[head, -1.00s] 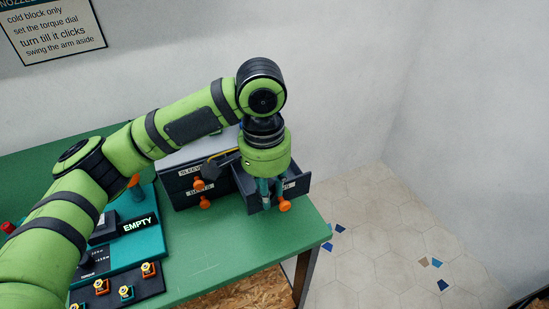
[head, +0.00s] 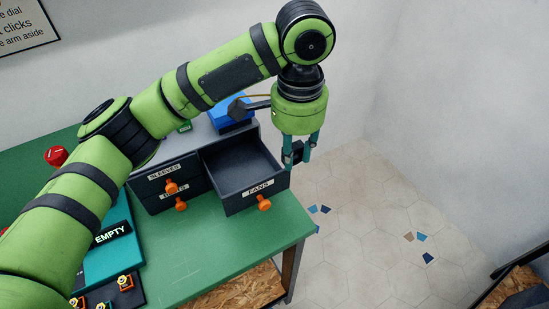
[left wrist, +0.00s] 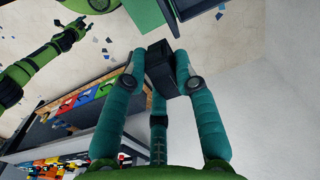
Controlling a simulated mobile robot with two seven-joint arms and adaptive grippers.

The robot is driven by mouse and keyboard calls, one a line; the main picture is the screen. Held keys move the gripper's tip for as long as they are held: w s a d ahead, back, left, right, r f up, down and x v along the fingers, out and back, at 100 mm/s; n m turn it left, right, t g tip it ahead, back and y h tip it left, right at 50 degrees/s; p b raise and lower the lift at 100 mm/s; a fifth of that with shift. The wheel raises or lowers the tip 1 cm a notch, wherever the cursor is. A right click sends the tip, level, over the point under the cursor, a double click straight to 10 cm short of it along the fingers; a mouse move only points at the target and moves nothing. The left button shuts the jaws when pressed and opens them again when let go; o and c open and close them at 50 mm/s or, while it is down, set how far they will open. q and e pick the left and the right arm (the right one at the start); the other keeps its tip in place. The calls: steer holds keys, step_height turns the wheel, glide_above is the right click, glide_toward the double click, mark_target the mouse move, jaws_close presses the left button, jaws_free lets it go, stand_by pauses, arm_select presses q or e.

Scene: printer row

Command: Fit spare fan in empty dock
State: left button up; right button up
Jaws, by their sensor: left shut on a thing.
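My left gripper (head: 298,152) is shut on a small dark block, which looks like the spare fan (head: 297,153). It holds it in the air, just right of the open drawer labelled FANS (head: 245,170). In the left wrist view the dark fan (left wrist: 160,64) sits between the teal fingers. The visible inside of the drawer is bare. A teal unit (head: 112,258) with an EMPTY sign (head: 112,234) stands at the lower left; my left arm hides much of it, and I cannot make out the dock. My right gripper (left wrist: 76,30) shows small in the left wrist view.
Closed drawers with orange knobs (head: 171,187) are left of the open one. A blue object (head: 232,118) lies on top of the cabinet. The green table (head: 215,255) is clear in front. A red knob (head: 55,156) stands at the far left. Tiled floor lies to the right.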

mark_target(246, 179)
arm_select(q)
steer(key=w+a+f, duration=0.1)
steer(key=a+f, duration=0.1)
steer(key=a, duration=0.1)
steer(key=w+a+f+p, duration=0.1)
steer(key=a+f, duration=0.1)
steer(key=a, duration=0.2)
steer(key=a+f+p, duration=0.1)
steer(key=a+f, duration=0.1)
steer(key=a, duration=0.1)
steer(key=shift+w+a+f, duration=0.15)
steer(key=shift+w+a, duration=0.2)
steer(key=shift+w, duration=0.05)
jaws_close()
steer(key=shift+d+f+p, duration=0.25)
steer(key=shift+f+p, duration=0.85)
steer(key=shift+p, duration=0.1)
steer(key=shift+f, duration=0.65)
steer(key=o, duration=0.9)
jaws_free()
steer(key=shift+f, duration=0.15)
steer(key=shift+c, duration=0.2)
